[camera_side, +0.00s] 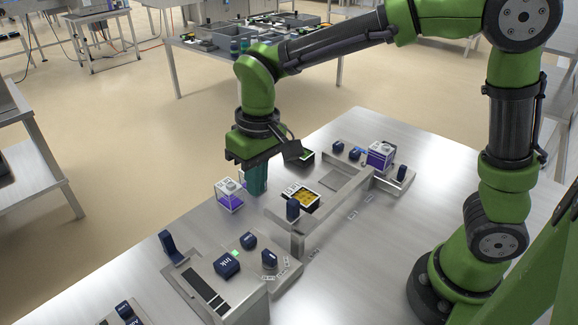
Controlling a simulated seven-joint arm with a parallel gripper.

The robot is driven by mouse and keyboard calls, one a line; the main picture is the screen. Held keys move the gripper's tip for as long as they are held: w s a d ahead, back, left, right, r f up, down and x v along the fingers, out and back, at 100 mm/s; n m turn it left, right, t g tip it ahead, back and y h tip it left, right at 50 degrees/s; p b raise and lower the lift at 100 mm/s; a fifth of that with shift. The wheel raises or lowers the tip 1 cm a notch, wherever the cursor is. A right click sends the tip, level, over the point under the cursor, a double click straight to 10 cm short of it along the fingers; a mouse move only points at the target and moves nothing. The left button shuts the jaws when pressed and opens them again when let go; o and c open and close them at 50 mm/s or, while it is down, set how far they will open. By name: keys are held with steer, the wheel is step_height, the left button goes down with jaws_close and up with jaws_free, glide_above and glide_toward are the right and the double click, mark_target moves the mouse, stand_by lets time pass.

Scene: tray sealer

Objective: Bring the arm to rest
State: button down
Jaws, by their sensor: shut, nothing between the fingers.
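My gripper (255,181) hangs from my green arm, pointing down over the left middle of the steel table. Its teal fingers are shut with nothing between them. The fingertips are close to a clear box with purple contents (229,197), just to their left. I cannot tell whether they touch it. A dark tray with yellow contents (301,197) sits to the right of the fingers, beside the metal frame of the sealer (328,209).
A second purple and white box (380,155) stands at the right end of the frame. A machine with dark blue blocks, one marked "Ink" (227,265), stands at the front left. Bare steel (385,225) lies between the frame and my base. Other benches stand behind.

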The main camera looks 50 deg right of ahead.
steer(key=s+d+r+m+t+y, duration=0.1)
steer(key=s+d+r+m+t, duration=0.3)
steer(key=s+d, duration=0.8)
steer(key=shift+s+d+r+t, duration=0.15)
steer(key=shift+d+r+t, duration=0.4)
steer(key=shift+r+t, duration=0.75)
